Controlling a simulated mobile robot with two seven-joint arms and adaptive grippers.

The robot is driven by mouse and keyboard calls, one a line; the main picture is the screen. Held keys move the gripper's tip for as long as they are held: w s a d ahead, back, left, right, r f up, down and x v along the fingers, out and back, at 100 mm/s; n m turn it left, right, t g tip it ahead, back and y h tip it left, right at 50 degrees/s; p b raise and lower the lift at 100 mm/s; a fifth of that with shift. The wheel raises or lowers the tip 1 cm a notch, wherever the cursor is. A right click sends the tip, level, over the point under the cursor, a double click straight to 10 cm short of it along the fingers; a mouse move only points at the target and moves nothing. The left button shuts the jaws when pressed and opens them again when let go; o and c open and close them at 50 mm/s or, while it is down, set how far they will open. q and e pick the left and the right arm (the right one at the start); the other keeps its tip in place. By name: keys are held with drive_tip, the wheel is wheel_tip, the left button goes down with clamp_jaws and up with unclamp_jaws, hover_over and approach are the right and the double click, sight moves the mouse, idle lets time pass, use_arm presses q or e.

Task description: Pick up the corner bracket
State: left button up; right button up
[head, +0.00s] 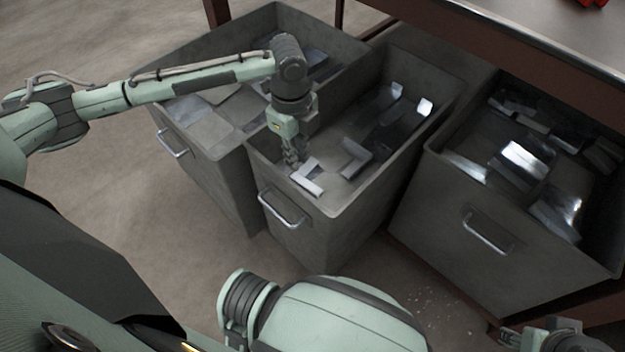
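Several pale metal corner brackets lie in the middle grey bin. The nearest bracket (312,184) is a light L-shaped piece near the bin's front left. My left gripper (293,162) reaches down into this bin, with its fingertips at or just above the upper left end of that bracket. The fingers look close together, but they are small and dark, so I cannot tell whether they grip it. Another angled bracket (354,160) lies just to the right.
The middle bin's wall (330,225) rises around the brackets. A left bin (205,165) and a right bin (455,215), both holding metal pieces, flank it. A table edge (530,42) overhangs at the upper right. Open floor (130,210) lies at the left.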

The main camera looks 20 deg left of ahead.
sight(296, 177)
use_arm(q)
drive_tip(key=f, duration=0.2)
drive_tip(key=f+b, duration=0.1)
drive_tip(key=f, duration=0.4)
drive_tip(key=shift+s+a+f, duration=0.25)
drive_tip(key=shift+f, duration=0.1)
use_arm(e)
drive_tip(key=w+a+r+t+y, duration=0.1)
drive_tip(key=w+a+r+t, duration=0.1)
drive_tip(key=w+a+t, duration=0.1)
drive_tip(key=w+a, duration=0.1)
drive_tip(key=w, duration=0.1)
drive_tip(key=shift+w+n, duration=0.3)
drive_tip(key=shift+w, duration=0.05)
use_arm(q)
drive_tip(key=shift+c, duration=0.6)
clamp_jaws()
use_arm(e)
drive_tip(key=shift+d, duration=0.1)
use_arm(q)
drive_tip(key=shift+r, duration=0.1)
